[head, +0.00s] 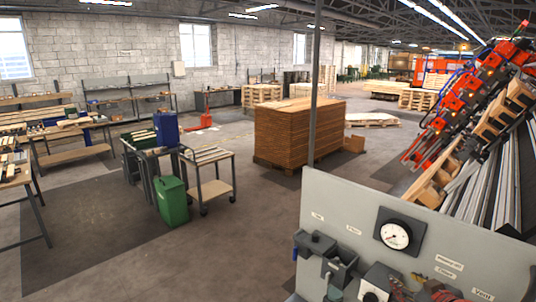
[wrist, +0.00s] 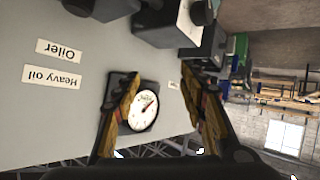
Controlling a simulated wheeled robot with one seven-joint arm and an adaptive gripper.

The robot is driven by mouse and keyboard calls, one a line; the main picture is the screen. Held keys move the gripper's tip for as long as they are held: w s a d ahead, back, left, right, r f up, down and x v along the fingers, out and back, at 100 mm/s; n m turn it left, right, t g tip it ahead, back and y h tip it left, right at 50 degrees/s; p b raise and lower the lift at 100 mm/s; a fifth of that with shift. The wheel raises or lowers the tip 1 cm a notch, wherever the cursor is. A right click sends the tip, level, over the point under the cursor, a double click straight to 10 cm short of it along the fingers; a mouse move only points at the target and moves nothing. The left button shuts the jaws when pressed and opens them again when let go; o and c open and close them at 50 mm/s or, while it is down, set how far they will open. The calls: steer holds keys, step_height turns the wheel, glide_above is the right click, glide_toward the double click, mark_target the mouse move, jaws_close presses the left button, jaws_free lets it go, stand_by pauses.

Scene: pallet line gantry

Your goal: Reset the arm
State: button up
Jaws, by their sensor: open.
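My gripper (wrist: 161,80) shows in the wrist view with its two yellow-brown fingers spread apart and nothing between them. Behind the fingers is a grey panel with a round white dial gauge (wrist: 143,108) in a dark square mount. The wrist picture is turned over, so the panel labels "Oiler" and "Heavy oil" (wrist: 52,78) read upside down. In the head view the same kind of gauge (head: 394,234) sits on the grey panel (head: 335,205) at lower right. I cannot make out my gripper in the head view.
A stack of brown boards (head: 290,132), a cart (head: 210,172) and a green bin (head: 172,201) stand beyond. Red gantry machinery (head: 470,90) is at right. Open floor lies at left centre.

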steer(key=s+a+f+m+g+b, duration=0.1)
steer(key=s+a+f+g+b, duration=0.1)
steer(key=s+a+f+b, duration=0.3)
steer(key=s+a+f+m+g+b, duration=0.1)
steer(key=s+a+f+b, duration=0.4)
steer(key=s, duration=0.7)
steer(key=s+a+f+m+g+b, duration=0.1)
steer(key=s+a+f+g+b, duration=0.2)
steer(key=s+a+f+b, duration=0.2)
steer(key=s+a+b, duration=0.3)
steer(key=a+b, duration=0.1)
steer(key=shift+s+f+g, duration=0.2)
steer(key=shift+s+g, duration=0.1)
steer(key=shift+s, duration=0.05)
steer(key=shift+c, duration=0.4)
